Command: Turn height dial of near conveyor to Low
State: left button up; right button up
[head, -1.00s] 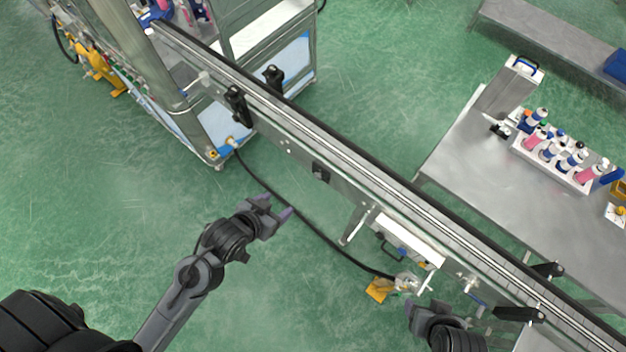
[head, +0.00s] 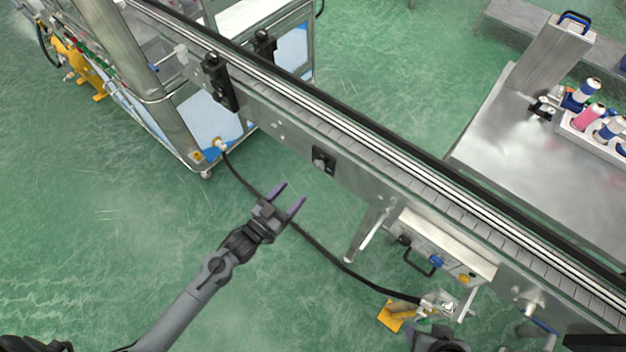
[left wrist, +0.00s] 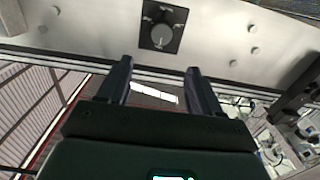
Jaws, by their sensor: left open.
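The near conveyor (head: 285,140) runs diagonally across the head view. Its height dial (head: 322,161) is a small knob on a black square plate on the conveyor's side. In the left wrist view the round grey dial (left wrist: 161,35) sits on its black plate with small markings, too small to read. My left gripper (head: 291,195) is open and empty, below and left of the dial and apart from it. In the left wrist view its two fingers (left wrist: 158,68) point toward the panel below the dial. My right gripper (head: 436,337) is partly cut off at the bottom edge; its jaws are unclear.
A control box (head: 440,250) with a handle hangs under the conveyor, right of the dial. A black cable (head: 316,247) lies on the floor below. Black brackets (head: 217,82) stick out left of the dial. A steel table (head: 530,150) with bottles stands beyond.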

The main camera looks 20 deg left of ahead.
aim_at(317, 166)
pick_arm(q)
jog(key=b+x, duration=0.1)
jog(key=x, duration=1)
jog(key=shift+w+f+b, duration=0.2)
jog(key=shift+w+b, duration=0.05)
jog(key=shift+b, duration=0.1)
pick_arm(e)
notch_tip(317, 166, down, 2)
jog(key=shift+d+f, duration=0.1)
jog(key=shift+f, duration=0.15)
pick_arm(q)
jog(key=c, duration=1.1)
jog(key=shift+o, duration=0.2)
jog(key=shift+r+n, duration=0.1)
jog(key=shift+n, duration=0.2)
pick_arm(e)
jog(key=shift+r, duration=0.2)
